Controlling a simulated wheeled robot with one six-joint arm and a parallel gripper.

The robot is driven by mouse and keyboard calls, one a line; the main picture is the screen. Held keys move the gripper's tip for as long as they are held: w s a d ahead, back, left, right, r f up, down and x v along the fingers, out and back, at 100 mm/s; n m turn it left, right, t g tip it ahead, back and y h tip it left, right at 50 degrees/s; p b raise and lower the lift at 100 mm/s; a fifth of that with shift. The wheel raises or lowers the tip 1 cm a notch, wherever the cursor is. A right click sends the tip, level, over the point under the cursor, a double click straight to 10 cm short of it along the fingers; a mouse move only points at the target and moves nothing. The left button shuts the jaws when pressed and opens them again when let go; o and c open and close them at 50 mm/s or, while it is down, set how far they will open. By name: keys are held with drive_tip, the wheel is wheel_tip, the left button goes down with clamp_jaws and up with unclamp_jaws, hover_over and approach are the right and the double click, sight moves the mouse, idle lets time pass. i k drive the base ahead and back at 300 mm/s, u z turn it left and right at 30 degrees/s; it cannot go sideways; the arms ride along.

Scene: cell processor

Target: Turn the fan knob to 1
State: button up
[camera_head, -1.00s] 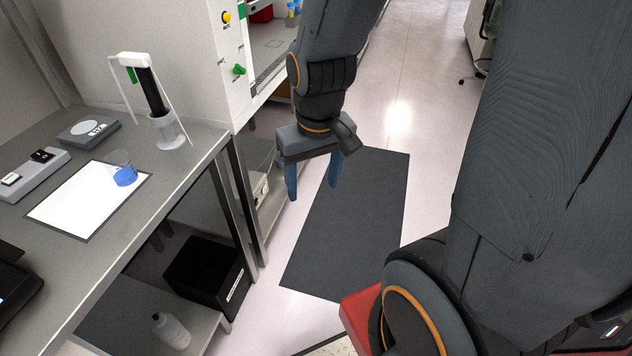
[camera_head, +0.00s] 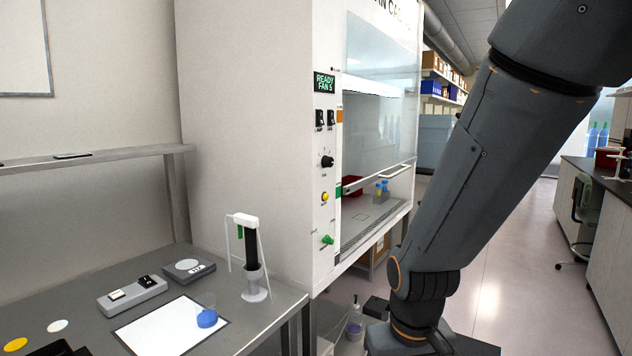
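The fan knob (camera_head: 327,161) is a round black knob on the white front side panel of the cabinet (camera_head: 245,130). Its pointer is too small to read surely. The green-lit display (camera_head: 324,83) above it reads "READY FAN 5". My arm comes down from the upper right to the bottom edge, right of the panel. Only the upper body of my gripper shows at the bottom edge, well below and to the right of the knob. Its fingers are out of the picture, so I cannot see whether they are open. Nothing touches the knob.
Two black switches (camera_head: 325,119) sit above the knob; a yellow button (camera_head: 325,198) and a green valve handle (camera_head: 327,240) sit below it. The glass sash (camera_head: 375,120) is partly raised. A steel bench (camera_head: 140,275) with a pipette stand (camera_head: 252,262) stands left. Open floor lies right.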

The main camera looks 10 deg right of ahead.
sight(327, 161)
drive_tip(key=u, duration=0.2)
drive_tip(key=k, duration=0.25)
drive_tip(key=z, duration=0.7)
drive_tip(key=i, duration=1.1)
drive_tip(key=u, duration=0.65)
